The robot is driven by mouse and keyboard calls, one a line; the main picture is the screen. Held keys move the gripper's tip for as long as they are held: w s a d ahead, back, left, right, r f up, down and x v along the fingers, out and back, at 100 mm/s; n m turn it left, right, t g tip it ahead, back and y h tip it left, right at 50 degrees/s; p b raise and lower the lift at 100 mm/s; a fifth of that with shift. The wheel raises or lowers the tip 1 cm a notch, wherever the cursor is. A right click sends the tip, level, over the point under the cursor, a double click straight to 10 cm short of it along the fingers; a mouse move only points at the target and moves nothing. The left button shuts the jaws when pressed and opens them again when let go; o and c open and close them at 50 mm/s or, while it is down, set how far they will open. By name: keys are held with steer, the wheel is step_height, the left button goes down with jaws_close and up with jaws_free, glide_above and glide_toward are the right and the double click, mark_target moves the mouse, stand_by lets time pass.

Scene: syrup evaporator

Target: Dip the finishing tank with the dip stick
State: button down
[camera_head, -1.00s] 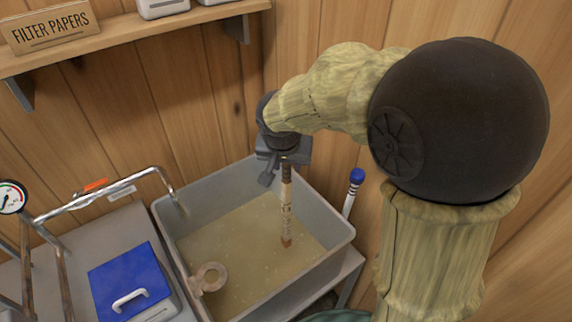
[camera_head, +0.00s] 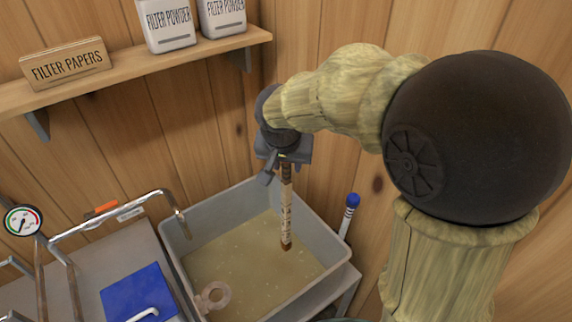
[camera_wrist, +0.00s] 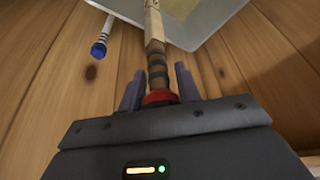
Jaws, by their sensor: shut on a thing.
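The finishing tank (camera_head: 334,240) is a grey rectangular tub holding cloudy tan liquid (camera_head: 235,262). My gripper (camera_head: 284,158) is above the tank's back right part, shut on the dip stick (camera_head: 287,210). The dip stick is wooden with dark markings and a dark brown lower end. It hangs about upright over the liquid; I cannot tell whether its tip touches the surface. In the wrist view the dip stick (camera_wrist: 155,40) runs away from my gripper (camera_wrist: 160,92), with dark bands and a red part at the fingers. The tank's rim (camera_wrist: 205,30) shows beyond it.
A pipe with a spout (camera_head: 180,222) reaches the tank's left edge. A round ring-shaped thing (camera_head: 213,296) is at the tank's front left. A blue-capped white stick (camera_head: 350,212) stands right of the tank. A blue lidded box (camera_head: 138,292) is left. A shelf (camera_head: 130,62) is above.

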steer(key=shift+r+p, duration=1.3)
steer(key=shift+r, duration=0.7)
stand_by(0.8)
